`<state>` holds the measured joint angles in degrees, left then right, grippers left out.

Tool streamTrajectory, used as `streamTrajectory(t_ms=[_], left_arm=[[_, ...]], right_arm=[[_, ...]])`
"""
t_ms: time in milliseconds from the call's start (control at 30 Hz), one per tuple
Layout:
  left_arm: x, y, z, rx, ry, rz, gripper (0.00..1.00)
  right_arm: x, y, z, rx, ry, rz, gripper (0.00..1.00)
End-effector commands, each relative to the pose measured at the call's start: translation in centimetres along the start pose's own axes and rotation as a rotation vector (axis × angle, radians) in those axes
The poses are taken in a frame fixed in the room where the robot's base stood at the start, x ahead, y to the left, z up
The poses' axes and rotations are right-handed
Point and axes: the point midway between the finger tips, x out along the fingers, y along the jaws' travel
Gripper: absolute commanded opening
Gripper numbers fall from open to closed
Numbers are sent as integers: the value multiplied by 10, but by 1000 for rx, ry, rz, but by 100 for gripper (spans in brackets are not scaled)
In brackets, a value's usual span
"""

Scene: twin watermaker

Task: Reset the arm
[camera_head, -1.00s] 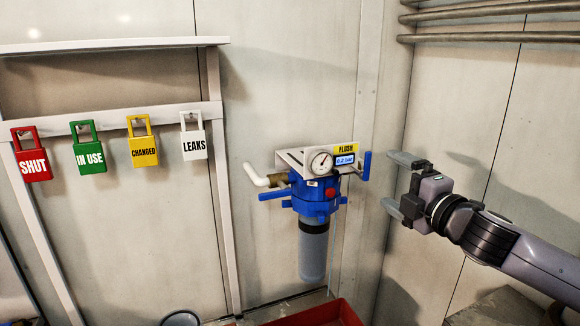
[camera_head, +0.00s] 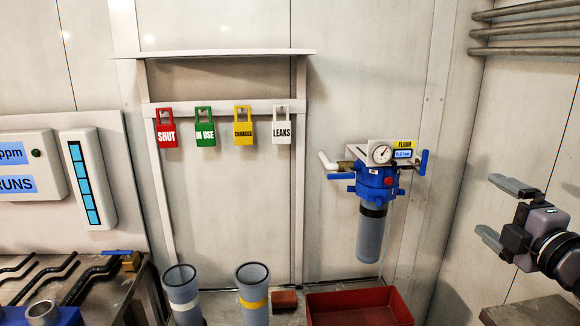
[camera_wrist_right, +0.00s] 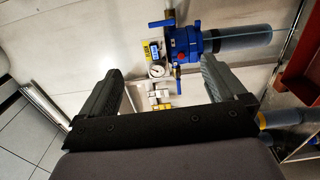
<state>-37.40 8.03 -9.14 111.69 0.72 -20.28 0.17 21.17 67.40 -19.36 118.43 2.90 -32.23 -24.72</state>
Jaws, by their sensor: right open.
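My right gripper (camera_head: 502,212) is at the right edge of the head view, its two fingers apart and pointing left, with nothing between them. In the right wrist view the open fingers (camera_wrist_right: 152,88) frame part of the wall. The blue filter unit (camera_head: 378,182) with its gauge, small display and grey bowl is on the back wall, left of the gripper and apart from it. It also shows in the right wrist view (camera_wrist_right: 192,42), beyond the fingertips. My left gripper is not in view.
Red, green, yellow and white padlocks (camera_head: 204,130) hang on a rail. Two grey cylinders (camera_head: 252,298) and a red tray (camera_head: 352,312) stand below. A white panel with a blue level strip (camera_head: 88,180) is at left. Pipes (camera_head: 530,32) run along the upper right wall.

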Motion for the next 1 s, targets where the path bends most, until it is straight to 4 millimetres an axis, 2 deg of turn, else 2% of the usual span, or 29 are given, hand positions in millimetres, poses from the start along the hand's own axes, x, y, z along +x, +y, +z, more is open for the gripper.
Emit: streamTrajectory(t_ms=[33,167,333,467,600,700,800,900,1000], left_arm=[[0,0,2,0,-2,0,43],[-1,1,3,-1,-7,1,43],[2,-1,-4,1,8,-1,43],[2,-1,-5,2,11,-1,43],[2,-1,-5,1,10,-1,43],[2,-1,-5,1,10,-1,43],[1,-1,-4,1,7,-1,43],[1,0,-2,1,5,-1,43],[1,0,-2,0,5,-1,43]], right_arm=[[0,-28,-10,69,18,-39,98],[-5,-87,-32,243,42,-121,98],[-26,-169,-66,496,44,-239,98],[-58,-238,-95,732,6,-344,98],[-106,-306,-127,993,-80,-451,98],[-145,-346,-149,1167,-167,-514,98],[-181,-375,-166,1310,-257,-558,98],[-209,-394,-178,1409,-332,-585,98],[-225,-404,-185,1466,-379,-598,98]])
